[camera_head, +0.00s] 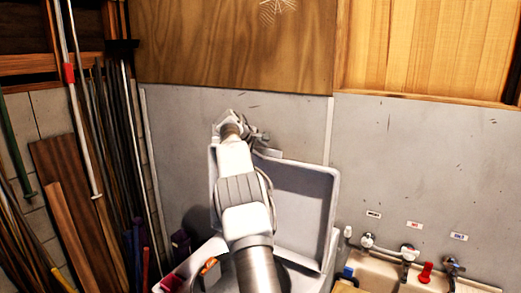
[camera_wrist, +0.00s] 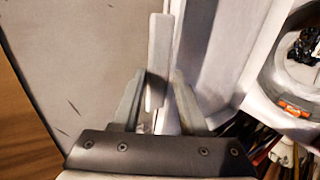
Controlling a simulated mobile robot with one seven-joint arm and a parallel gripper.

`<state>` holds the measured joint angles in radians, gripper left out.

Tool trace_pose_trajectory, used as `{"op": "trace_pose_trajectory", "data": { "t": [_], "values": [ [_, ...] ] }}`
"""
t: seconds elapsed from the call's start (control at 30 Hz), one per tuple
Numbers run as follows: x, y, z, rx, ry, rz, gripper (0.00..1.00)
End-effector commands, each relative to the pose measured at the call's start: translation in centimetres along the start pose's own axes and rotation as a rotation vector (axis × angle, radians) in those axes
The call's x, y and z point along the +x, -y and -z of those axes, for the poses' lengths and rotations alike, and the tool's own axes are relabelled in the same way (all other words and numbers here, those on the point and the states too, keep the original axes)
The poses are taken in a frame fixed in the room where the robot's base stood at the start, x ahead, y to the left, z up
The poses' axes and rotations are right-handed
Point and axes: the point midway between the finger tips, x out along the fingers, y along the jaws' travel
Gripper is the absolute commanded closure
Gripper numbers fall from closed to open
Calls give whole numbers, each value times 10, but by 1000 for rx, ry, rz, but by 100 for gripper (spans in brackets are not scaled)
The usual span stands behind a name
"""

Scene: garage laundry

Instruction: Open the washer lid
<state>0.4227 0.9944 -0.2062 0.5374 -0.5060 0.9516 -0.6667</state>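The washer (camera_head: 190,265) is at bottom centre in the head view, partly hidden by my arm. Its pale lid (camera_head: 303,205) stands raised, close to the grey wall, with its recessed inner face showing. In the wrist view the lid (camera_wrist: 222,50) runs up the middle, and the washer's round opening (camera_wrist: 268,75) is at right. My gripper (camera_head: 235,122) is at the lid's upper left edge. In the wrist view its two fingers (camera_wrist: 158,85) are apart, with a narrow pale strip of the lid's edge showing between them. I cannot tell whether they touch it.
The grey wall (camera_head: 420,160) is close behind the lid. Long poles and boards (camera_head: 110,150) lean at left. Wooden panels (camera_head: 235,45) cover the wall above.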

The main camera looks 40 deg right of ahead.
Motion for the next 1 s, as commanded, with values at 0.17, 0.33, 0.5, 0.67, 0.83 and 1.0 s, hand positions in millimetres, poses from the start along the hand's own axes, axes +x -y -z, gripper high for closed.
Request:
{"op": "trace_pose_trajectory", "data": {
  "t": [0.17,0.33,0.5,0.67,0.83,1.0],
  "values": [
    [-2,-1,0,1,-2,-2,57],
    [-10,0,1,1,-3,-3,57],
    [-35,1,1,2,-5,-4,57],
    [-69,1,1,2,-6,-4,57],
    [-110,0,1,1,-5,-4,57],
    [-146,0,1,1,-5,-3,57]
  ]
}}
